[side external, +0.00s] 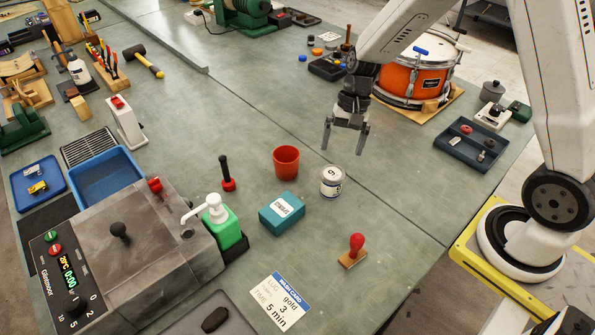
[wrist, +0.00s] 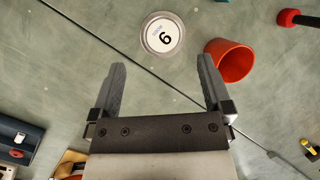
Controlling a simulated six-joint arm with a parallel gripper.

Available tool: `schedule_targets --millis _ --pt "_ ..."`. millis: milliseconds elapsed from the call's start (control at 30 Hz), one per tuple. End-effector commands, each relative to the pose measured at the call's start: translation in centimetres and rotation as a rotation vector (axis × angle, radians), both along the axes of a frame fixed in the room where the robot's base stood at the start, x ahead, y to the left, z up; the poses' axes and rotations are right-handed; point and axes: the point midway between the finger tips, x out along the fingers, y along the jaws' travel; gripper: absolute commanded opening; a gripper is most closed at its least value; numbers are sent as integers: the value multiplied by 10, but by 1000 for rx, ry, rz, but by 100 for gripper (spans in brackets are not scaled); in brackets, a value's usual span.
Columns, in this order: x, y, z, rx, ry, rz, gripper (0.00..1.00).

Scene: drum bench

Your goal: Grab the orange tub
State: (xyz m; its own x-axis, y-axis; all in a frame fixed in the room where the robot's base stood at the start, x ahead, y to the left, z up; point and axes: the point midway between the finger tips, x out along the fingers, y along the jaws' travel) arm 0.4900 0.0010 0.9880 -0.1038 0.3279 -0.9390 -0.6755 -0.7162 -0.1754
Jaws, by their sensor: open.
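The orange tub (side external: 286,161) is a small open cup standing upright on the green bench top, left of a white lidded jar marked with a number (side external: 331,181). My gripper (side external: 346,150) is open and empty, above the bench and to the right of the tub in the side view. In the wrist view the tub (wrist: 231,61) lies beyond and to the right of my fingertips (wrist: 162,62), near the right finger but with its mouth outside the jaws. The jar (wrist: 162,35) shows ahead, between the lines of the fingers.
A teal box (side external: 282,213), a green pump bottle (side external: 222,222) and a red-handled stamp (side external: 352,252) stand nearby. A black tool with a red base (side external: 227,175) is left of the tub. An orange drum (side external: 413,72) and a dark tray (side external: 471,143) are at the right.

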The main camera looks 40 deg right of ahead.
Motion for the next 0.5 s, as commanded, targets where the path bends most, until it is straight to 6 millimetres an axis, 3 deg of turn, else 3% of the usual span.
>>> schedule_targets --millis 500 --pt "72 0 -45 355 287 -404 100"
